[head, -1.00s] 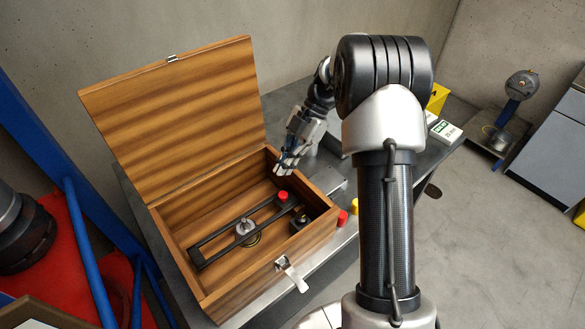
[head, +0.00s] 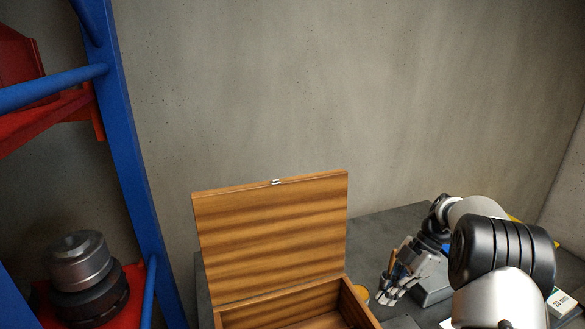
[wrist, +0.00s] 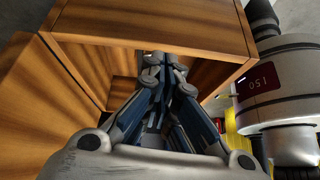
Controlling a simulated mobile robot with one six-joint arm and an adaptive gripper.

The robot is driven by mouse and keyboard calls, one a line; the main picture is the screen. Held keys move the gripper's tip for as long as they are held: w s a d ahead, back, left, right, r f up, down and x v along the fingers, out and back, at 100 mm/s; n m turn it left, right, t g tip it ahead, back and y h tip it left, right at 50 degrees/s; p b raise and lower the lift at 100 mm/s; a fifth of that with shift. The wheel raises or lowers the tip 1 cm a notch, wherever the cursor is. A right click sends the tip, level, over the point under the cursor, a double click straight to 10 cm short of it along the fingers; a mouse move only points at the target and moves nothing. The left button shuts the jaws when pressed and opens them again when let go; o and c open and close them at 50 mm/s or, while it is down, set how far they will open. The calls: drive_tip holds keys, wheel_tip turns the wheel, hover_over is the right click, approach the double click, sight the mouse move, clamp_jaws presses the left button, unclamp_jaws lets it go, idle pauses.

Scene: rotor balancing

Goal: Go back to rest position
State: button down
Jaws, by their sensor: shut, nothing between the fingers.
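My gripper (head: 386,295) is in the head view just right of the open wooden box (head: 362,304), pointing down and left. Its fingers are shut with nothing between them. In the wrist view the shut fingertips (wrist: 165,66) stand in front of the wooden box (wrist: 150,22). The lid (head: 270,240) stands upright at the back of the box. The lower part of the box is cut off by the head view's bottom edge, so its contents are hidden there.
A grey table (head: 385,228) runs behind and right of the box. A white "20 mm" box (head: 561,301) is at the right. A blue rack (head: 128,150) with a metal and black part (head: 82,275) stands left. A grey cylinder (wrist: 285,75) with a red display is close right in the wrist view.

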drive_tip(key=s+a+r+m+t+h+b, duration=0.1)
drive_tip(key=s+a+r+m+h, duration=0.1)
drive_tip(key=s+a+r+m, duration=0.5)
drive_tip(key=s+a+r+m+t+h, duration=0.25)
drive_tip(key=s+r, duration=0.25)
drive_tip(key=r, duration=0.3)
drive_tip(key=s+a+f+m+t, duration=0.1)
drive_tip(key=s+a+m, duration=0.1)
drive_tip(key=s+m, duration=0.3)
drive_tip(key=s+a+f+m+t+h+b, duration=0.1)
drive_tip(key=s+m, duration=0.4)
drive_tip(key=s, duration=0.7)
drive_tip(key=shift+a+m+t+b, duration=0.3)
drive_tip(key=shift+a+m+t, duration=0.05)
drive_tip(key=shift+a+t, duration=0.2)
drive_tip(key=shift+d+h, duration=0.1)
drive_tip(key=shift+h, duration=0.15)
